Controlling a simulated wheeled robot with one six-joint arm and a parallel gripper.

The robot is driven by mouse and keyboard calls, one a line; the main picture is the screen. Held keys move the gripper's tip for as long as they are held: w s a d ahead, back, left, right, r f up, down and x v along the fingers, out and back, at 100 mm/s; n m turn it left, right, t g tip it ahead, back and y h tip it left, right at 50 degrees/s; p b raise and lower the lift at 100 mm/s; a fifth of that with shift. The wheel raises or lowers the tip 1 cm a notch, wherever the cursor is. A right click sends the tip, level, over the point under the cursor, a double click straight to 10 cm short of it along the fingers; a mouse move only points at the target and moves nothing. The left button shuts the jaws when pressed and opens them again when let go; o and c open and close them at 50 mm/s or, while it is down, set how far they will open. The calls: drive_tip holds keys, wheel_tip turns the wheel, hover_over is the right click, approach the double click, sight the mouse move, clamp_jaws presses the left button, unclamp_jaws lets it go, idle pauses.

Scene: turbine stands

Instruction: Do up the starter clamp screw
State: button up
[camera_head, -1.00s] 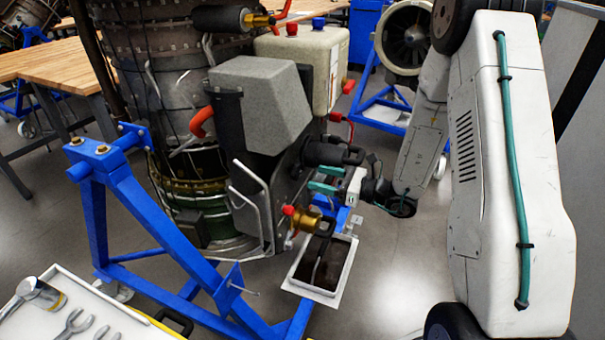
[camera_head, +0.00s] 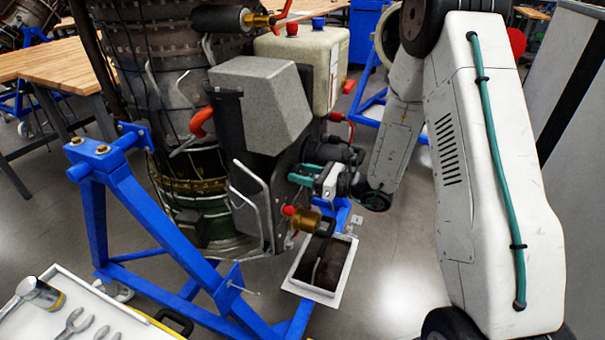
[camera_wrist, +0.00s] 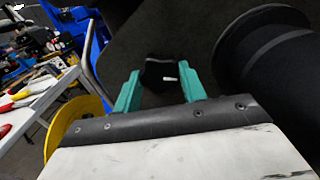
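My gripper (camera_head: 298,173) has teal fingers and reaches in from the right, beside the engine's dark lower side and below a black cylinder (camera_head: 322,151), which may be the starter. In the wrist view my gripper (camera_wrist: 158,84) is open, with its fingers apart. Between and beyond the fingertips is a small dark block (camera_wrist: 157,68) with a short pale pin (camera_wrist: 170,78), possibly the clamp screw. I see no contact with it. The large black cylinder (camera_wrist: 268,58) is close on the right of the wrist view. The screw cannot be made out in the head view.
A brass fitting with a red cap (camera_head: 304,220) sits just below my gripper. A bent metal tube (camera_head: 256,200) is to its left. A square tray (camera_head: 320,285) lies below. The blue stand (camera_head: 150,210) and a tool cart (camera_head: 75,310) are at front left. Open floor lies right of the tray.

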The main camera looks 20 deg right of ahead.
drive_tip(key=shift+m, duration=1.9)
drive_tip(key=o, duration=1)
drive_tip(key=shift+c, duration=0.2)
drive_tip(key=shift+d, duration=0.1)
drive_tip(key=v, duration=0.7)
drive_tip(key=shift+s+d, duration=0.2)
drive_tip(key=shift+s, duration=0.05)
